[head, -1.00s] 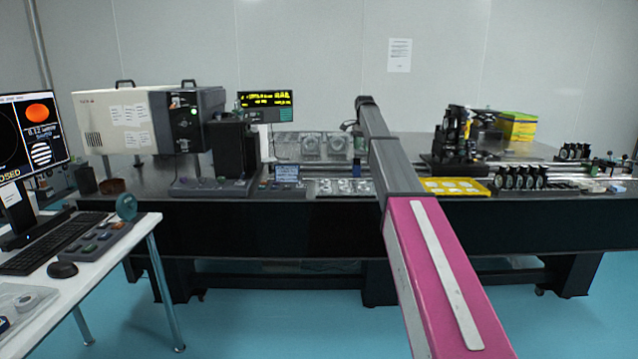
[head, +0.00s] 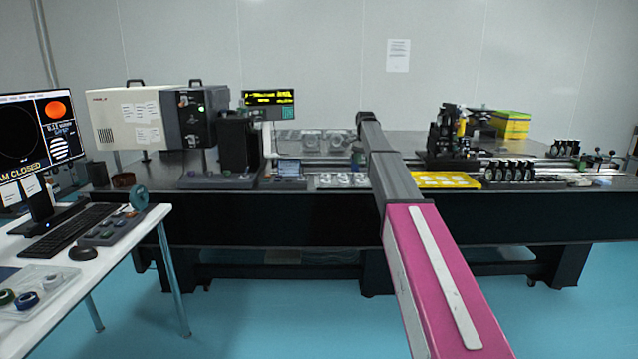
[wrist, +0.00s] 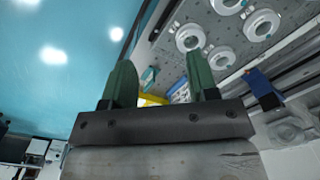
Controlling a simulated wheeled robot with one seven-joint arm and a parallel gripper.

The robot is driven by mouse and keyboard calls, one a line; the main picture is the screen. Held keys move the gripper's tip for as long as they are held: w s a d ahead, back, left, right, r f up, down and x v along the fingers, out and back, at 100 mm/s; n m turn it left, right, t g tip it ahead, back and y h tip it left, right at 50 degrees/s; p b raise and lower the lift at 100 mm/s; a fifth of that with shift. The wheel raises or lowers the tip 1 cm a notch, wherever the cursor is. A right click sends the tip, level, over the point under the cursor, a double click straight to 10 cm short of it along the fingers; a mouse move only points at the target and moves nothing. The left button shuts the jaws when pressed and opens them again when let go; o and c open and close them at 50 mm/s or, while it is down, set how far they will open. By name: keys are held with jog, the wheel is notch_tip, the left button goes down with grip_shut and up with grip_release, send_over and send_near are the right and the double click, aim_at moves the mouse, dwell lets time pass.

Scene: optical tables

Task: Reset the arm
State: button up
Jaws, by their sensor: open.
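My gripper (wrist: 162,85) shows in the wrist view with its two green fingers apart and nothing between them. In the head view my arm, pink near the camera and dark grey farther out, reaches forward over the optical table (head: 300,222). The gripper itself is hidden in the head view behind the arm. In the wrist view a tray of round white-rimmed parts (wrist: 262,22) lies beyond the right finger. A blue item (wrist: 262,88) is to the right of that finger.
A white side desk (head: 110,250) with a monitor (head: 40,140) and keyboard stands at the left. A large instrument box (head: 130,118), a black mount (head: 238,147), a yellow tray (head: 445,181) and several optics stand on the table. The blue floor (head: 260,310) in front is clear.

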jog(key=s+f+n, duration=0.5)
jog(key=s+f, duration=1.8)
jog(key=f, duration=0.1)
jog(key=s+f+n, duration=0.2)
jog(key=s+f, duration=0.4)
jog(key=s, duration=0.7)
jog(key=s+f+n, duration=0.2)
jog(key=s+f, duration=0.4)
jog(key=s, duration=0.6)
jog(key=shift+s+f+n, duration=0.35)
jog(key=shift+f+n, duration=0.05)
